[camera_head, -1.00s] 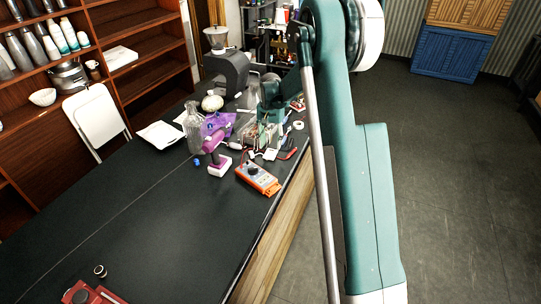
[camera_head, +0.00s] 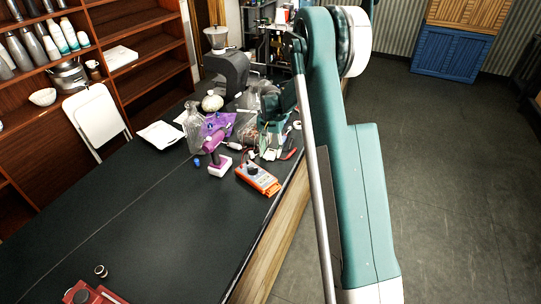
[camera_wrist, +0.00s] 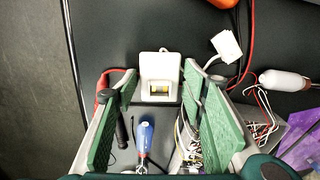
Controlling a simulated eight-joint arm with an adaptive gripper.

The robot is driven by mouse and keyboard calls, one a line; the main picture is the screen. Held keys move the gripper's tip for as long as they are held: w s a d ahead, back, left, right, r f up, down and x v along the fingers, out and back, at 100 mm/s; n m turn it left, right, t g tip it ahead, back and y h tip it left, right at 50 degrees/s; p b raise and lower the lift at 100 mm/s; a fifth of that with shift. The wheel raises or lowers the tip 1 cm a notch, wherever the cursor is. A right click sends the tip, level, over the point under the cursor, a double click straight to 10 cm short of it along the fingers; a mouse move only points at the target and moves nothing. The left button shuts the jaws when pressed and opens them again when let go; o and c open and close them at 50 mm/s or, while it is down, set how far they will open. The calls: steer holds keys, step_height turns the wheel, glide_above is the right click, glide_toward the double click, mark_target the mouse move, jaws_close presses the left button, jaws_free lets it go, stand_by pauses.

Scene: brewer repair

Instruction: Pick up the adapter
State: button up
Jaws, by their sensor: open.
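A white boxy piece with a small yellowish window, which looks like the adapter (camera_wrist: 159,68), lies on the dark table in the wrist view. My gripper (camera_wrist: 158,82) is open, with its green-padded fingers on either side of the near part of this piece. I see a gap on both sides, and nothing is held. The height of the fingertips above the table is hard to tell. In the head view my gripper is small among the clutter, and I cannot make out the adapter there.
A blue-handled screwdriver (camera_wrist: 145,136), a red clip (camera_wrist: 102,85) and a wire bundle lie close around the fingers. A white plug (camera_wrist: 226,46) is at the upper right. The near table is mostly clear.

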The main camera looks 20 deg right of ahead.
mark_target(270, 152)
steer(key=c, duration=0.7)
steer(key=shift+r, duration=5)
